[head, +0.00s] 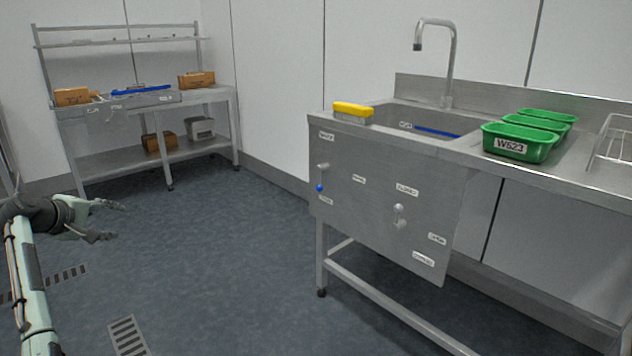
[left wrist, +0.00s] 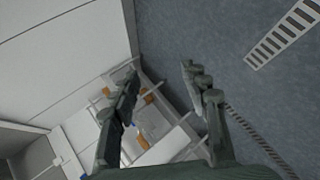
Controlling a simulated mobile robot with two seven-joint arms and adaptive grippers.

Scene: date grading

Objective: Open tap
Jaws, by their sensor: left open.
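The tap (head: 450,62) is a tall metal gooseneck spout standing at the back of the steel sink (head: 385,116) in the head view. The sink's front panel (head: 350,170) carries a lever with a blue knob (head: 320,187) at its left and a lever with a pale grey knob (head: 399,210) near its middle. Small labels sit around both; most are too small to read. My left gripper (head: 112,220) is open and empty over the floor at the far left, well apart from the sink. Its fingers also show spread in the left wrist view (left wrist: 165,85). My right gripper is not in view.
A yellow-topped block (head: 352,110) sits on the sink's front left rim. Green trays (head: 520,144) and a wire rack (head: 612,145) stand on the counter to the right. A steel bench (head: 215,95) with boxes stands at the back left. The floor between is clear, with drain grates (head: 127,337).

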